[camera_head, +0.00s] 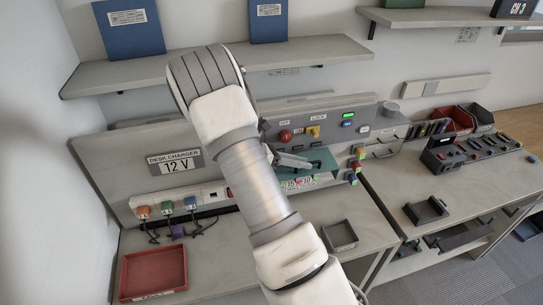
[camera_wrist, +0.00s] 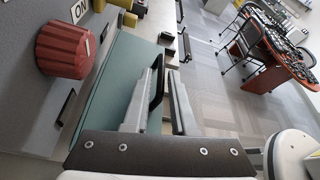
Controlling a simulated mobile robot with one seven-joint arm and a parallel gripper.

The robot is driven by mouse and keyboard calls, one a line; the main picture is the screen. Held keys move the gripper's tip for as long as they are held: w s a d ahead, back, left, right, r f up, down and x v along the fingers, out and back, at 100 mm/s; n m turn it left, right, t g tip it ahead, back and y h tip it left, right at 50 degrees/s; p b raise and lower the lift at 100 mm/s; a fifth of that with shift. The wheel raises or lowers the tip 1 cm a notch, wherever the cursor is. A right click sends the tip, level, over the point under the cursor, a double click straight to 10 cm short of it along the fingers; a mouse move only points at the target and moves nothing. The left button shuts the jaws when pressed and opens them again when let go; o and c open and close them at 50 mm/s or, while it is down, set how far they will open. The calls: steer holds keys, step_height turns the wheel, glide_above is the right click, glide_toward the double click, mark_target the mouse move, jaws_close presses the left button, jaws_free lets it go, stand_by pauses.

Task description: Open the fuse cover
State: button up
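The fuse cover (camera_head: 322,157) is a teal panel on the grey desk charger console, just above a strip of small coloured parts. It also fills the middle left of the wrist view (camera_wrist: 108,88). A black bar handle (camera_wrist: 158,82) stands out from it. My gripper (camera_head: 300,162) is in front of the cover. In the wrist view its two grey fingers (camera_wrist: 166,98) are apart, with the handle showing between them near the tips. I cannot tell whether they touch it. My arm hides part of the console.
A red knob (camera_wrist: 66,48) stands close left of the cover, near an ON label. Coloured buttons (camera_head: 355,165) line the console's right side. A red tray (camera_head: 153,273) and a small dark tray (camera_head: 340,236) lie on the desk. A shelf (camera_head: 130,75) runs above.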

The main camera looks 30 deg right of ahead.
steer(key=b+v, duration=0.2)
steer(key=v, duration=1.3)
steer(key=shift+a, duration=0.4)
steer(key=shift+w, duration=0.1)
steer(key=s+a+r+m+t+y, duration=0.3)
steer(key=s+r+m+y, duration=0.1)
steer(key=s, duration=0.4)
steer(key=s+a+r+m+t+y, duration=0.3)
steer(key=s+a+r+m+y, duration=0.1)
steer(key=s+m, duration=0.3)
steer(key=s+a+r+m+t+y, duration=0.3)
steer(key=s+r+m+t+y, duration=0.1)
steer(key=s, duration=0.5)
steer(key=shift+a+r+m+y, duration=0.25)
steer(key=shift+r+m, duration=0.35)
steer(key=shift+m, duration=0.5)
steer(key=shift+d, duration=0.2)
